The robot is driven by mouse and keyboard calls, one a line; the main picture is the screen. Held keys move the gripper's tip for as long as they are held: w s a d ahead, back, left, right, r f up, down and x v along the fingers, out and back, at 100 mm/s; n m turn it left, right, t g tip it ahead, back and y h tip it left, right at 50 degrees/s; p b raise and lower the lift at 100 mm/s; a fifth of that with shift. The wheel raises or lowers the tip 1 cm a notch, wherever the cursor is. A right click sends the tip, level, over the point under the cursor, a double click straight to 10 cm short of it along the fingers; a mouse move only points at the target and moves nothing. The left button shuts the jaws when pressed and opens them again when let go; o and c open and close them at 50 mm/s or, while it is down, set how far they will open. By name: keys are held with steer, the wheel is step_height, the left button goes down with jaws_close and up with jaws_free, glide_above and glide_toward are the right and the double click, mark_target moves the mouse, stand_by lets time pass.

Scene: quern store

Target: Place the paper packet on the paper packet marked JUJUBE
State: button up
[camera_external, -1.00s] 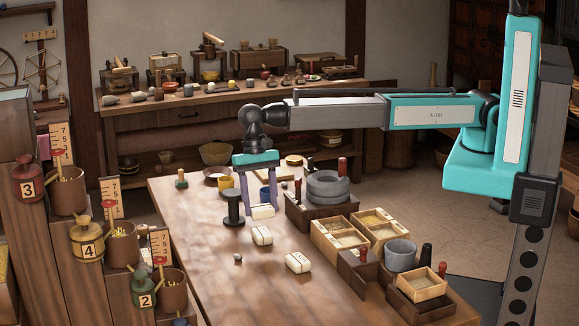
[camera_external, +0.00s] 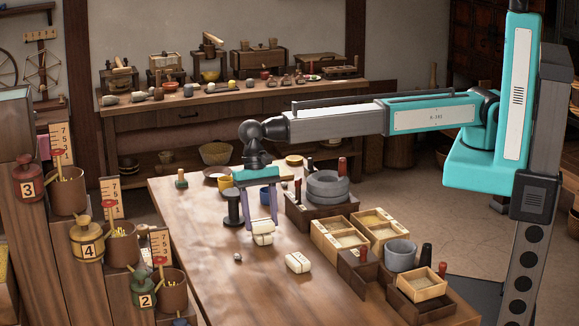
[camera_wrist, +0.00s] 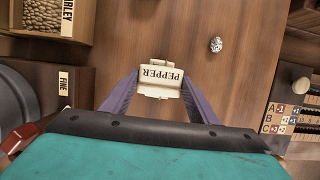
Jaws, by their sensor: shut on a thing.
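My gripper (camera_external: 262,220) is shut on a pale paper packet (camera_external: 263,227), which shows between my fingers in the wrist view as a cream packet (camera_wrist: 160,77) lettered PEPPER. A second pale paper packet (camera_external: 262,240) is on the wooden table directly below the held one. In the external view the two look stacked or nearly touching; I cannot tell if there is a gap. A third packet (camera_external: 298,262) lies apart, nearer the camera and to the right. I cannot read JUJUBE on any packet; the lower packet is mostly hidden in the wrist view.
A dark spool-shaped stand (camera_external: 233,208) is close left of my gripper. A small pebble (camera_external: 237,257) lies on the table. A stone quern (camera_external: 327,187) and wooden grain boxes (camera_external: 328,252) stand to the right. The table's near left part is clear.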

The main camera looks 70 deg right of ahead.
steer(key=shift+f, duration=0.15)
steer(key=o, duration=1.1)
steer(key=shift+b+v, duration=1.2)
steer(key=shift+v, duration=4.95)
